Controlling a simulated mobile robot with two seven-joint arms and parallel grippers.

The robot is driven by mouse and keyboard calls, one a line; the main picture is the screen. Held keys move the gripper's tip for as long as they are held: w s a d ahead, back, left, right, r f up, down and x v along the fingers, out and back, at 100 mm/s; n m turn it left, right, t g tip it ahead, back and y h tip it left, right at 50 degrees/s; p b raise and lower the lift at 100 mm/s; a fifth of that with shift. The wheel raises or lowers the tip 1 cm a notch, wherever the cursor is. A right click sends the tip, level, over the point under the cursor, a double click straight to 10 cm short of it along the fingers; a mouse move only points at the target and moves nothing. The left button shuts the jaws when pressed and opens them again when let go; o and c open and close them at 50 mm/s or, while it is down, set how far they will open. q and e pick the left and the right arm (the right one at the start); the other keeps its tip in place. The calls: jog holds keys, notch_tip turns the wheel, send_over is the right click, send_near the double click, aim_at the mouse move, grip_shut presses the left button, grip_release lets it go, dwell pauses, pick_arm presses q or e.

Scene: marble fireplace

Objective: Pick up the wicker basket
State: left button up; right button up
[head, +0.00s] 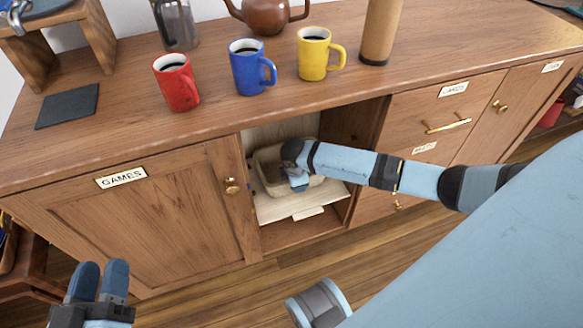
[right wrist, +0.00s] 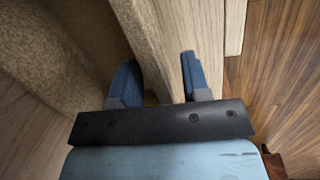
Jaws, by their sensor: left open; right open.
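The wicker basket (head: 266,172) is a beige container standing in the open compartment of the wooden cabinet. My right arm reaches into that compartment from the right, and my right gripper (head: 297,183) is at the basket's right side. In the right wrist view the right gripper (right wrist: 160,80) is open. The basket's rim (right wrist: 146,45) runs between its two blue fingers, one on each side; contact cannot be told. The arm hides part of the basket. My left gripper (head: 101,283) is open and empty at the lower left, in front of the cabinet and away from the basket.
The basket rests on a pale board (head: 285,205). Compartment walls are close on both sides, with a closed GAMES door (head: 130,215) left and drawers (head: 440,115) right. Red (head: 177,82), blue (head: 247,68) and yellow (head: 314,54) mugs stand on the top above.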

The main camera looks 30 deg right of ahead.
jog(key=shift+r, duration=0.1)
grip_shut()
